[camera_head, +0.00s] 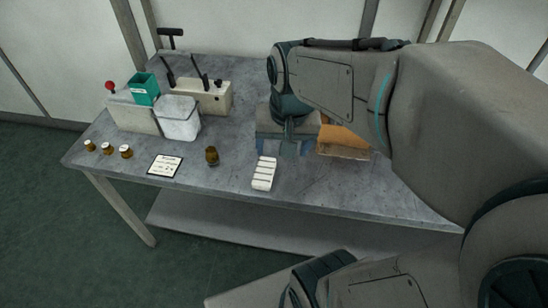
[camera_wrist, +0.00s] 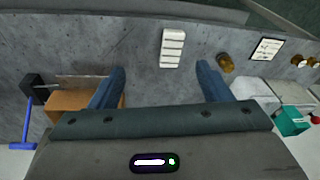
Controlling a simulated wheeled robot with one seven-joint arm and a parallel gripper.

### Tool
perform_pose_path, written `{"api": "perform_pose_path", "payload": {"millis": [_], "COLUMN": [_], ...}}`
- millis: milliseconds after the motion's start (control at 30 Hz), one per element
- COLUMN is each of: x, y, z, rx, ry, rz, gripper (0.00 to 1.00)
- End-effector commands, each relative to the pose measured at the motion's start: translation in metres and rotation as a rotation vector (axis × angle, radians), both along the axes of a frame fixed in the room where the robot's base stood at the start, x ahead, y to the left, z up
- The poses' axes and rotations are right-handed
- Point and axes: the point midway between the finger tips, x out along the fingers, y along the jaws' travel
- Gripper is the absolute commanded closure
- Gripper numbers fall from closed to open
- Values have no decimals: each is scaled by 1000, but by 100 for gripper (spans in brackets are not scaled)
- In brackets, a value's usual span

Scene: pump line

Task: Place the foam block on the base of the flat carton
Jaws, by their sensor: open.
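A white block with dark cross grooves, which fits the foam block (camera_head: 264,173), lies flat near the table's front edge. It also shows in the wrist view (camera_wrist: 173,47), beyond my fingertips and between their lines. My gripper (camera_head: 283,150) is open and empty above the table, behind the block in the head view. Its two fingers stand wide apart in the wrist view (camera_wrist: 161,68). An orange-brown box, likely the carton (camera_head: 342,141), stands right of my gripper, partly hidden by my arm. In the wrist view the carton (camera_wrist: 72,101) is at left, partly behind a finger.
Left of the block are a small brown item (camera_head: 212,156), a white label card (camera_head: 165,165) and several brown bottles (camera_head: 107,148). In the wrist view, a black block (camera_wrist: 33,88) is beside the carton.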

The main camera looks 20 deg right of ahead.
Motion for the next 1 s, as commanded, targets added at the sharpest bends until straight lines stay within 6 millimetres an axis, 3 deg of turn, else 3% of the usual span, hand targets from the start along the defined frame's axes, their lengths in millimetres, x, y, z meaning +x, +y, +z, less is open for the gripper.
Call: {"api": "perform_pose_path", "payload": {"millis": [100,267,1000], "x": [-26,-42,-44], "y": [17,26,27], "z": [-6,-13,-14], "rx": [-43,-80,-85], "ry": [-37,-58,-61], "rz": [189,319,340], "gripper": [29,29,29]}}
